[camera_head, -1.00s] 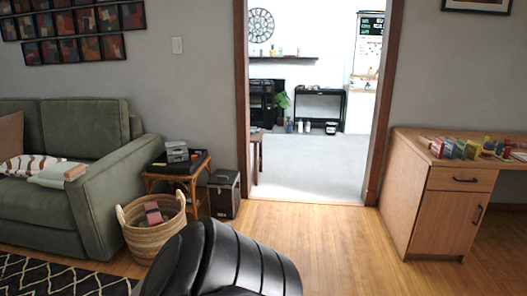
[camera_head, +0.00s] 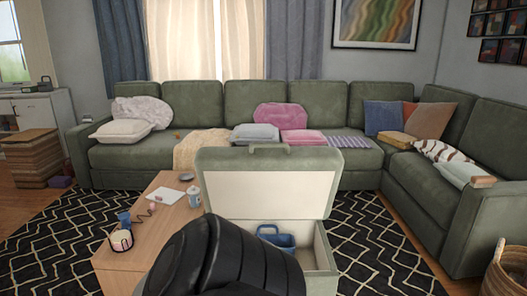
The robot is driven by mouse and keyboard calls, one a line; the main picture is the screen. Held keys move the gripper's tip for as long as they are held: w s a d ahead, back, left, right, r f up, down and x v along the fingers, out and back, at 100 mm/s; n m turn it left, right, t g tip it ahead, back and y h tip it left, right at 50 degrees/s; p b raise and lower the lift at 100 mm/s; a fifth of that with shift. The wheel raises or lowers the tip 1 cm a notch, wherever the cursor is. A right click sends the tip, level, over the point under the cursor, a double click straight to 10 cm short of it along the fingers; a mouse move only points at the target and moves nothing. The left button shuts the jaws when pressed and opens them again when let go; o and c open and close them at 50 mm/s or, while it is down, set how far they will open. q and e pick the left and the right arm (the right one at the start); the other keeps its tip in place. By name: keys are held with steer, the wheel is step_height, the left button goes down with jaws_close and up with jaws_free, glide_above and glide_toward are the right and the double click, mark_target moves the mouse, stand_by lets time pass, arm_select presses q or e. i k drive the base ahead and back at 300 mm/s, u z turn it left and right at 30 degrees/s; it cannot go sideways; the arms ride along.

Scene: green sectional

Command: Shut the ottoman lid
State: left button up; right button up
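The green ottoman (camera_head: 326,262) stands just ahead of me in the lower middle of the head view. Its lid (camera_head: 272,190) is raised nearly upright at the back, with the cream inner face toward me and a small tab on its top edge. A blue handled container (camera_head: 283,241) shows inside the open box. A black ribbed part of my own body hides the ottoman's front left. Neither of my grippers is in view.
A wooden coffee table (camera_head: 129,252) with a mug and small items stands close on the ottoman's left. The green sectional (camera_head: 188,102) runs behind and along the right. A wicker basket (camera_head: 506,272) is at lower right. Patterned rug (camera_head: 375,235) is open right of the ottoman.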

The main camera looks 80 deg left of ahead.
mark_target(260, 181)
steer(key=u, duration=3.6)
steer(key=i, duration=2.35)
steer(key=z, duration=1.65)
